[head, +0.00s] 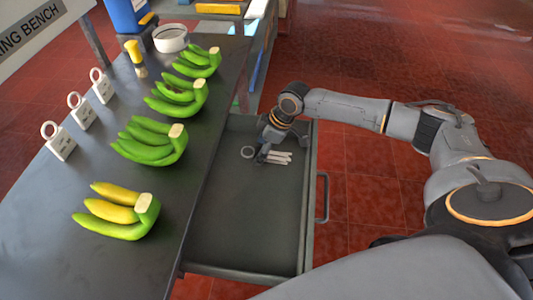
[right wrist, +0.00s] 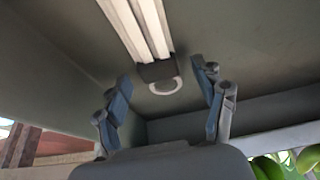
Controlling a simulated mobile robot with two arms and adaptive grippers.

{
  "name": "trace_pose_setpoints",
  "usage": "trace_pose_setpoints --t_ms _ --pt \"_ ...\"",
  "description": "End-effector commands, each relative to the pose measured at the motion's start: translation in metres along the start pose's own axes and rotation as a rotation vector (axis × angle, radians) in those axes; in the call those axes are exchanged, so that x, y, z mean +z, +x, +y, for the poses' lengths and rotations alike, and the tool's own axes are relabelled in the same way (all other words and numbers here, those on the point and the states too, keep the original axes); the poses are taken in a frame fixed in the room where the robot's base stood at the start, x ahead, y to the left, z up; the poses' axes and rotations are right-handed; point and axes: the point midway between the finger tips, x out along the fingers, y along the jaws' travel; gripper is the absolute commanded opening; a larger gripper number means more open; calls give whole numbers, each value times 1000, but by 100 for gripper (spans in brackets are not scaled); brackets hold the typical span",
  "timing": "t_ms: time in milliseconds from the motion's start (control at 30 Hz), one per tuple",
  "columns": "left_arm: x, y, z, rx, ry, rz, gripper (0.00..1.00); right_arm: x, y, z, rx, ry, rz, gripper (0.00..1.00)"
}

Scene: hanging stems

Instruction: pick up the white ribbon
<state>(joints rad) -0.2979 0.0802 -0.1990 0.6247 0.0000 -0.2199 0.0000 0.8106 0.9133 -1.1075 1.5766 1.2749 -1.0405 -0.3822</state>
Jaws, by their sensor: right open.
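The white ribbon lies in the open grey drawer (head: 240,215). Its pale strips (head: 280,157) lie side by side, and a white ring (head: 248,152) lies at their left end. In the right wrist view the ribbon's strips (right wrist: 148,28) run up from a dark block, with the white ring (right wrist: 165,87) below it. My right gripper (head: 270,146) is low over the drawer at the ribbon and hides part of it. In the right wrist view its open fingers (right wrist: 162,80) stand either side of the ring and block, with gaps. My left gripper is not in view.
Several banana bunches (head: 150,143) stand on the dark bench (head: 85,185) left of the drawer. White ringed tags (head: 60,146), a yellow-handled brush (head: 135,54) and a white roll (head: 170,38) are there too. The drawer front has a handle (head: 323,197). The drawer's near part is bare.

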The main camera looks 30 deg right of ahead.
Motion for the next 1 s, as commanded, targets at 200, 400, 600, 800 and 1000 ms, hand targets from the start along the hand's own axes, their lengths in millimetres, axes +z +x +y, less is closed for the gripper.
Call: trace_pose_setpoints --t_ms 200,400,600,800,1000 --pt "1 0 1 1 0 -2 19 0 3 0 1 0 0 70" --pt "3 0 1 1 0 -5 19 0 2 0 1 0 0 37" --pt "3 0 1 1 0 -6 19 0 2 0 1 0 0 24" --pt "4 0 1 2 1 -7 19 0 2 0 1 0 0 24" --pt "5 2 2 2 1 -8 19 -5 -9 1 2 -1 2 24"
